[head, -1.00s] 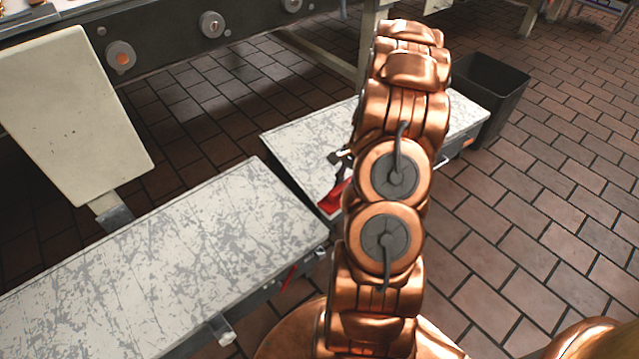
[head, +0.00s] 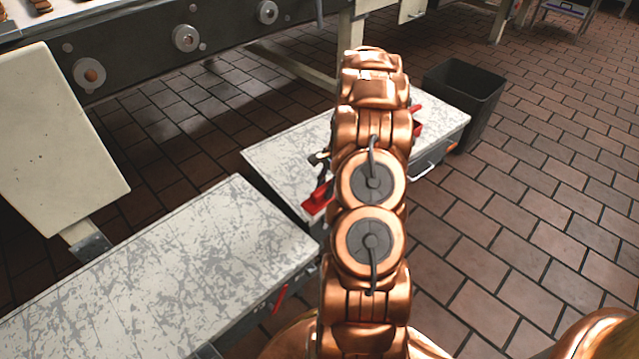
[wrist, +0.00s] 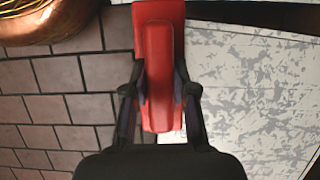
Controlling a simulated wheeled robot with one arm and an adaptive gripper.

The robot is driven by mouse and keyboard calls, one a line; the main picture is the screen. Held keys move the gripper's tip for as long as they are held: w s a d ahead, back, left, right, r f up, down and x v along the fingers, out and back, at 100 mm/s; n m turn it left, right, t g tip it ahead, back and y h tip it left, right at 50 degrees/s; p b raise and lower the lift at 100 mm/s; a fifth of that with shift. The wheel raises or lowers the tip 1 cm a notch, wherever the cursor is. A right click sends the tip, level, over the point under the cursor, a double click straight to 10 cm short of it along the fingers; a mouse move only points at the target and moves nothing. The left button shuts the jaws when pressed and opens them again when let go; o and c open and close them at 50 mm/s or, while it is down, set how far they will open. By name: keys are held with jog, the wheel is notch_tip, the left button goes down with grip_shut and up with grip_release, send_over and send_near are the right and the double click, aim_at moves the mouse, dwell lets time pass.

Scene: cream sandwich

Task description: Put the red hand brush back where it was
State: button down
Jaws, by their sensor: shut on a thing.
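The red hand brush (wrist: 158,65) is between the two dark fingers of my gripper (wrist: 160,92) in the wrist view. The fingers are shut on it. It runs up the middle of that view, with the white worn cabinet top to its right and floor tiles to its left. In the head view my copper arm hides most of the gripper. A red piece (head: 318,197) with a dark part above it shows left of the arm, over the far cabinet. Another red piece (head: 417,120) shows right of the arm. I cannot tell which belongs to the brush.
The far cabinet (head: 275,155) and near cabinet (head: 150,270) have scratched white tops, with a dark gap between them. A black bin (head: 465,90) stands beyond the far cabinet. A conveyor (head: 140,50) and a pale panel (head: 55,140) are at upper left. Tiled floor is clear at right.

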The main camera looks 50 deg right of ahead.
jog(key=w+d+f+b, duration=0.1)
jog(key=w, duration=0.1)
jog(key=w+d+f+b, duration=0.1)
jog(key=w+f, duration=0.1)
jog(key=w+d+f+b, duration=0.1)
jog(key=w, duration=0.1)
jog(key=shift+f, duration=0.15)
jog(key=shift+d, duration=0.1)
dwell(0.4)
jog(key=c, duration=0.9)
grip_release()
jog(key=p+v, duration=0.3)
jog(key=v, duration=0.9)
jog(key=shift+p, duration=0.4)
